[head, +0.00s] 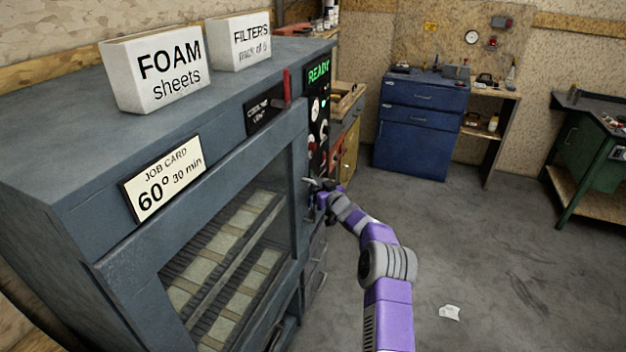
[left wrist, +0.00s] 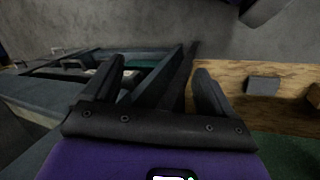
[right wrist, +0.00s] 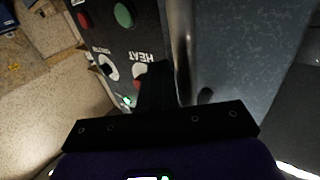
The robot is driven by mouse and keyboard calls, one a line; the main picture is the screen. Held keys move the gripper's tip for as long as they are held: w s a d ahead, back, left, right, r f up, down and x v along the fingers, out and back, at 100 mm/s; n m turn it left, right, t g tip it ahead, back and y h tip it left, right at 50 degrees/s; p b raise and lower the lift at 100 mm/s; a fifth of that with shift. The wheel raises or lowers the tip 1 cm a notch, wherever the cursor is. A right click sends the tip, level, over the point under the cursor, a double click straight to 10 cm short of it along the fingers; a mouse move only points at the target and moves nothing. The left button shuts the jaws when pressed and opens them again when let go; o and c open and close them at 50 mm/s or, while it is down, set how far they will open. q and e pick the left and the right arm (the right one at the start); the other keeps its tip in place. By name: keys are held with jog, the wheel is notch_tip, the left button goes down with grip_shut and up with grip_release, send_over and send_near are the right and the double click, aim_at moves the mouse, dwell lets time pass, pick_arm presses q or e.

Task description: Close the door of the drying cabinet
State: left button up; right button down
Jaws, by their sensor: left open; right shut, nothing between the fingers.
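The drying cabinet (head: 60,165) is the large blue-grey unit filling the left of the head view. Its door (head: 297,160) has a framed window with racks behind it. The door looks close to the cabinet front; I cannot tell whether a gap is left. My right gripper (head: 316,188) is by the door's right edge, below the control panel (head: 317,125). In the right wrist view the right gripper (right wrist: 157,85) is shut and empty, over the panel beside a vertical metal strip and the blue-grey door surface (right wrist: 250,60). Contact is unclear. My left gripper (left wrist: 155,80) is open and empty, seen only in its wrist view.
A foam sheets box (head: 155,75) and a filters box (head: 243,42) stand on the cabinet top. A blue drawer cabinet (head: 420,120) and a green bench (head: 585,150) stand farther back. The floor to the right is clear except for a white scrap (head: 450,312).

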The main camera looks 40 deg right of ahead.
jog(key=s+d, duration=0.6)
jog(key=s, duration=0.3)
jog(key=shift+s+d+r+p, duration=0.25)
jog(key=shift+s+d+p, duration=0.05)
jog(key=shift+s+p, duration=0.1)
jog(key=w+a+f+m+g, duration=0.2)
jog(key=a+f+m+g, duration=0.15)
jog(key=a+f, duration=1.15)
jog(key=s+a+f+g+y, duration=0.1)
jog(key=s+a+f+g, duration=0.15)
jog(key=a+f, duration=0.35)
jog(key=s+a+f+g+y, duration=0.2)
jog(key=s+a+f, duration=0.2)
jog(key=a, duration=0.5)
jog(key=s+a+f+g+y, duration=0.2)
jog(key=s+a+f+g, duration=0.3)
jog(key=s+a, duration=0.75)
jog(key=s+a+f+n+g, duration=0.1)
jog(key=s+a, duration=0.3)
jog(key=s, duration=0.4)
jog(key=s+a+f+n+g+y, duration=0.1)
jog(key=s+a+g, duration=0.2)
jog(key=s+a, duration=0.2)
jog(key=s, duration=0.3)
jog(key=shift+s, duration=0.35)
